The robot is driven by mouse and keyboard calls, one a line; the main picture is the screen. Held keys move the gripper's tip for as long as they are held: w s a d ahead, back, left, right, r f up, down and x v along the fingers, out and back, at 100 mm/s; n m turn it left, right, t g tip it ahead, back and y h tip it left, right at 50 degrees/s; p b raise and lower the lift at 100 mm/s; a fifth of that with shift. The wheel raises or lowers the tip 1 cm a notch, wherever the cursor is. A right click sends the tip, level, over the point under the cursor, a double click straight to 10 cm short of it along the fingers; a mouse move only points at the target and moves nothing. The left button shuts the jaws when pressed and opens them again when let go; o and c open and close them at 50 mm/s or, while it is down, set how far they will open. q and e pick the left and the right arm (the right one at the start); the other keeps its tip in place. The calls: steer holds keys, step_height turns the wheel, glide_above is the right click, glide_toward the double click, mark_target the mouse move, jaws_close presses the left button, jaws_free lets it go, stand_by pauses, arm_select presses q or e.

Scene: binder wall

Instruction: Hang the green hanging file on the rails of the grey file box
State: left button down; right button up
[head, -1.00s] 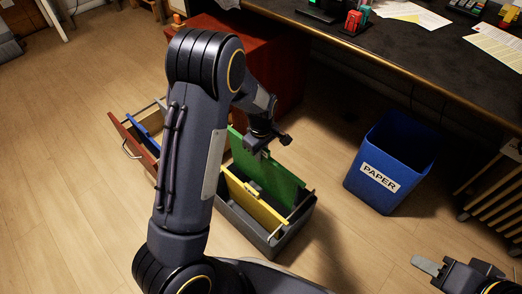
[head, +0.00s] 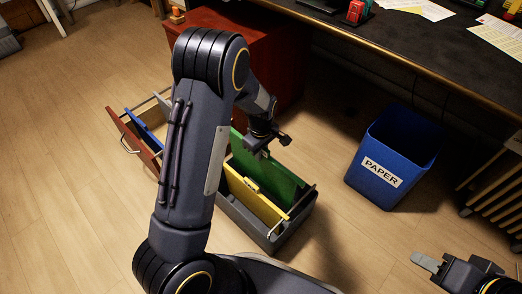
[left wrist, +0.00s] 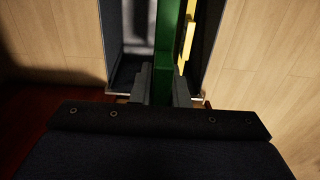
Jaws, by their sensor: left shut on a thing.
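The green hanging file (head: 272,178) stands upright in the grey file box (head: 268,236), low between its walls. A hook end shows near the box's right rim, but I cannot tell whether both hooks rest on the rails. My left gripper (head: 262,151) is shut on the file's top edge. In the left wrist view, the grey fingers (left wrist: 164,90) clasp the green file (left wrist: 167,40) from both sides. A yellow file (head: 250,195) hangs in front of it in the box. My right gripper (head: 428,263) is empty at lower right; its opening is unclear.
A blue paper bin (head: 392,160) stands right of the box. A red cabinet (head: 276,55) and a dark desk (head: 420,45) are behind. An open drawer (head: 138,135) with a blue file is at left, partly behind my arm. Wood floor is clear in front.

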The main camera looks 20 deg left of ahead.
arm_select(q)
steer(key=shift+f, duration=0.7)
steer(key=shift+f+b, duration=0.15)
steer(key=shift+b, duration=0.2)
steer(key=shift+f+b, duration=1.65)
steer(key=shift+f, duration=1.05)
steer(key=shift+f+b, duration=1.6)
steer(key=shift+f, duration=1.2)
